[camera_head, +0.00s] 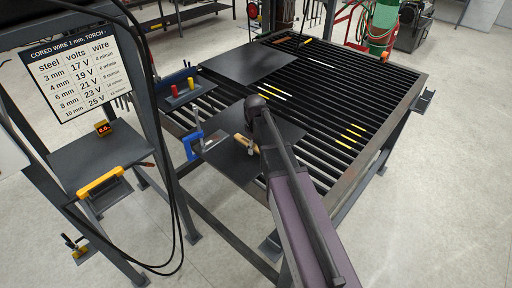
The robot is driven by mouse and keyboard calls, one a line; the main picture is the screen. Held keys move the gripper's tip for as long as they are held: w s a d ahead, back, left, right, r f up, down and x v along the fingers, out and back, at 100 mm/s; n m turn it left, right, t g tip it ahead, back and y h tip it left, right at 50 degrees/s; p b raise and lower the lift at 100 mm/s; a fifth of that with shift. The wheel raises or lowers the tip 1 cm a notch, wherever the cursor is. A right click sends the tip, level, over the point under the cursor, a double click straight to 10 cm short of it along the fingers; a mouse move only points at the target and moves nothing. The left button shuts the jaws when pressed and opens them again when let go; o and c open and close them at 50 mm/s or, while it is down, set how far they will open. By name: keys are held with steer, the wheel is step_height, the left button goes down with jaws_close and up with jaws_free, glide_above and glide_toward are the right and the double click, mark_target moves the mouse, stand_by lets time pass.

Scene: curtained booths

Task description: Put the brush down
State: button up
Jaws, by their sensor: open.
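The brush (242,142) shows as a tan wooden strip over the near dark plate (285,127) on the slatted table. Its right end is partly covered by my arm, and its bristles cannot be made out. My arm reaches up from the bottom of the view. Only a small grey part of my gripper (252,149) shows, right beside the brush's right end. It is open. I cannot tell whether its fingers touch the brush.
A blue clamp (192,145) is at the table's left edge. A side shelf (186,98) holds red and yellow pieces. Another dark plate (252,61) lies farther back. Yellow-marked rods (352,135) lie on the slats (345,95). A rack with a sign (80,72) stands left.

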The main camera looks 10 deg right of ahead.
mark_target(256, 147)
step_height(256, 147, up, 12)
steer(key=p, duration=1.1)
steer(key=shift+w+f, duration=0.2)
steer(key=shift+a, duration=0.1)
steer(key=shift+s, duration=0.1)
steer(key=s+d+m, duration=0.1)
steer(key=s+m, duration=0.6)
steer(key=s, duration=1)
steer(key=shift+s+d, duration=0.15)
steer(key=shift+s, duration=0.1)
step_height(256, 147, down, 3)
steer(key=b, duration=0.2)
steer(key=shift+b, duration=0.35)
steer(key=shift+o, duration=0.2)
steer(key=shift+r, duration=0.1)
